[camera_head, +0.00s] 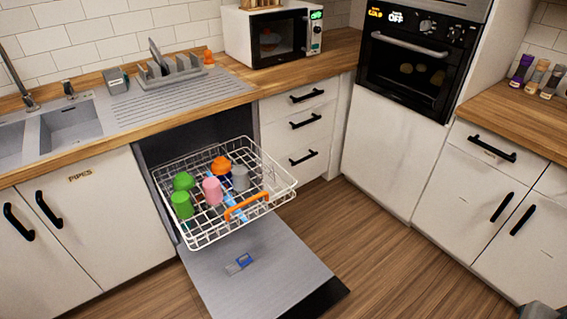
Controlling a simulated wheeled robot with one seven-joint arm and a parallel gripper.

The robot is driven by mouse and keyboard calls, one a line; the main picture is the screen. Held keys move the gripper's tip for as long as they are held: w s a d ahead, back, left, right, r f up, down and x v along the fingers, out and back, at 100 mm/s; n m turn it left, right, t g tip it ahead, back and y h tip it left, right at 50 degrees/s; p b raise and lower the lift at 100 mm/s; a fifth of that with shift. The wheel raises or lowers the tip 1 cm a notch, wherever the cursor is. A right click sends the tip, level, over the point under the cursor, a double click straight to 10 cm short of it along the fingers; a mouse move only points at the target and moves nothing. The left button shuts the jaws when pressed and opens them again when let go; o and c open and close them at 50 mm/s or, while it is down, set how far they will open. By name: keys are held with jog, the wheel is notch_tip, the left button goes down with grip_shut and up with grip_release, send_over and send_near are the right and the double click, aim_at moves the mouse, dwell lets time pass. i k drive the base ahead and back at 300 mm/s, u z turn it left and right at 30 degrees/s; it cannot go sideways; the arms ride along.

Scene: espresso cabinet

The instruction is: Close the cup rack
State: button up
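The cup rack (278,192) is a white wire basket, pulled well out of the dishwasher under the counter. An orange handle (246,207) sits on its front edge. It holds green cups (182,204), a pink cup (212,190), a grey cup (240,178) and an orange item (221,165). The dishwasher door (245,287) is folded down below the rack, with a small blue-and-grey item (239,264) on it. My gripper is not in view; only a dark piece shows at the bottom right corner, and I cannot tell what it is.
Wooden floor (380,260) is open to the right of the door. Closed drawers (299,122) stand right of the dishwasher, and a sink (72,125) is at the left. A microwave (268,37) and an oven (418,65) are behind. Cabinets (490,200) line the right side.

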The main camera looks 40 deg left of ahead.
aim_at(265, 194)
jog(key=i, duration=1.85)
jog(key=u, duration=3.05)
jog(key=k, duration=1)
jog(key=z, duration=0.25)
jog(key=i, duration=0.7)
jog(key=u, duration=0.15)
